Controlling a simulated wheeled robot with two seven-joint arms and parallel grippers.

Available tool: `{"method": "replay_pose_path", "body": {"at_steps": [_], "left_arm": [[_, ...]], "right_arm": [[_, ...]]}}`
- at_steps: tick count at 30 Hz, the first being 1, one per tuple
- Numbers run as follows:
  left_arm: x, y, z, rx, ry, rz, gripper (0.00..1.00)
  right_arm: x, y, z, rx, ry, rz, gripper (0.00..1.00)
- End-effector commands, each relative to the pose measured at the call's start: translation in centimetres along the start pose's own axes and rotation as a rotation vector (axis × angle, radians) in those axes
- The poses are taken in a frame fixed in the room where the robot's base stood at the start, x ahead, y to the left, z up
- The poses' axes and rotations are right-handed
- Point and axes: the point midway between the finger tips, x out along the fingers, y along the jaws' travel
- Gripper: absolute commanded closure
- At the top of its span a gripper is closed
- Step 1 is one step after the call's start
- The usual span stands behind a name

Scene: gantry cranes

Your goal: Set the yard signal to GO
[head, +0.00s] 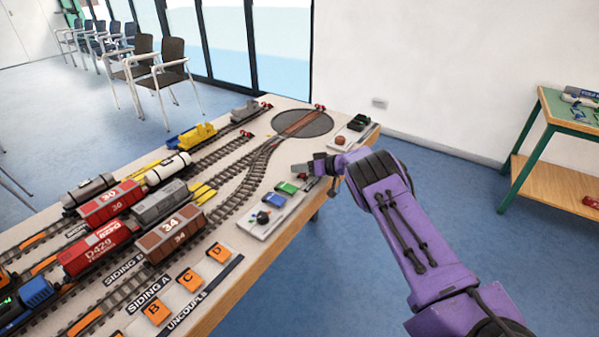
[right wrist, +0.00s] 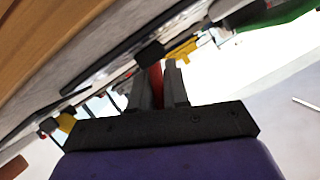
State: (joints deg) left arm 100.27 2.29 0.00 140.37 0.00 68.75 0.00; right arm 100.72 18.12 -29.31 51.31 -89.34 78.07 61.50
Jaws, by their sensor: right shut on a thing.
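My right gripper (head: 302,168) reaches in from the right over the far end of a pale control panel (head: 250,228) on the table's right edge. In the right wrist view, its two dark fingers (right wrist: 160,88) are shut on a narrow red part (right wrist: 155,82). I cannot tell for certain whether this red part is the yard signal's lever, as the gripper covers it in the head view. The panel also carries a green block (head: 287,188), a blue block (head: 275,200) and a black knob (head: 263,217). No signal reading is legible. My left gripper is not in view.
Model wagons, including a brown one (head: 169,234), stand on tracks left of the panel. A turntable (head: 302,123) and a small panel with a brown knob (head: 340,140) lie beyond. Orange uncouple buttons (head: 155,311) are in front. A green side table (head: 570,120) stands right.

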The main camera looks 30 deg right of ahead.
Motion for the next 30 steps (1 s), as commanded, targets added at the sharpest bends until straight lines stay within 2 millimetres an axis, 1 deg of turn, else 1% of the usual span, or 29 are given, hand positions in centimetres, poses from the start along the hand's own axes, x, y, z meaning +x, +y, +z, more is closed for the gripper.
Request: {"method": "replay_pose_path", "body": {"at_steps": [1, 6, 23, 24, 26, 30], "left_arm": [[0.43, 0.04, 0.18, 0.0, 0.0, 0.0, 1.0], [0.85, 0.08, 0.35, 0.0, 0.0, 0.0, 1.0], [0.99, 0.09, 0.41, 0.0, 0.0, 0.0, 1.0], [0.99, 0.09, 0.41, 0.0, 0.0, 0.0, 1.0], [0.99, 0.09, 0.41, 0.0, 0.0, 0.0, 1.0], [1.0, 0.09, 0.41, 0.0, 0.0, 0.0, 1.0]], "right_arm": [[0.07, 0.19, 0.12, 0.017, 0.002, -0.008, 1.0], [0.05, 0.28, 0.03, 0.069, 0.001, -0.029, 1.0], [-0.02, 0.28, -0.17, 0.102, 0.004, -0.042, 1.0], [-0.02, 0.28, -0.17, 0.102, 0.004, -0.042, 0.81], [-0.02, 0.28, -0.16, 0.101, 0.004, -0.042, 0.64], [-0.01, 0.29, -0.11, 0.101, 0.003, -0.042, 0.64]]}}
